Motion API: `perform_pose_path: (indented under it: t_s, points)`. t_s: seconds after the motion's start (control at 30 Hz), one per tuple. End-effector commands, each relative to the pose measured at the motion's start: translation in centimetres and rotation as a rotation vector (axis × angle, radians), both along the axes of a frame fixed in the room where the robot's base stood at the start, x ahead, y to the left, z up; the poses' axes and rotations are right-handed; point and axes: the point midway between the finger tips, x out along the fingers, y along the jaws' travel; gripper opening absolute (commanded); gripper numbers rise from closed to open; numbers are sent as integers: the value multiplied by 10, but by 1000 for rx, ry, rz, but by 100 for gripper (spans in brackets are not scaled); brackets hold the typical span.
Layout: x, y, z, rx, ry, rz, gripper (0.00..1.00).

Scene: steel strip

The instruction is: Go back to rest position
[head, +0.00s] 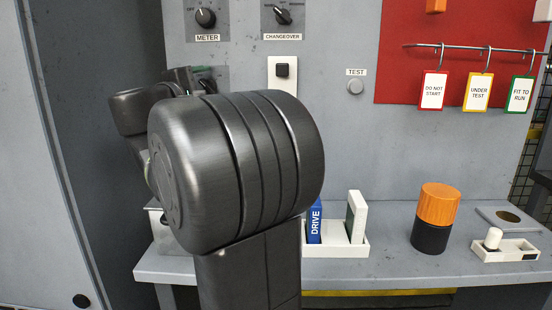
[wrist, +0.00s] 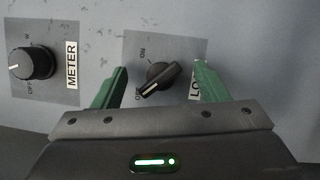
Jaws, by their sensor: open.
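My gripper (wrist: 160,70) is open, with its two green fingers apart and nothing held between them. A black rotary knob (wrist: 163,78) with a white pointer line shows between the fingertips, apart from both in the picture. Its pointer is tilted toward the lower left, near the partly hidden OFF mark, with ON at its upper left. The knob's label starts with "LO"; a finger hides the rest. I cannot tell how far the fingertips stand from the panel. In the head view my own arm covers most of the gripper and this knob.
The METER knob (wrist: 32,63) is left of my fingers in the wrist view. The head view shows the CHANGEOVER knob (head: 283,15), a black switch (head: 282,70) and the TEST button (head: 355,87). An orange-and-black cylinder (head: 436,218) and a white holder (head: 340,246) stand on the shelf.

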Motion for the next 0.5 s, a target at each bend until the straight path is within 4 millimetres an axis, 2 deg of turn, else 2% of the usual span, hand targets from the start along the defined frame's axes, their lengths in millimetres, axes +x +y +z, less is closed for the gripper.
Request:
perform_pose_path:
  t_s: [0.5]
  points:
    - [0,0,4,692,-24,1,67]
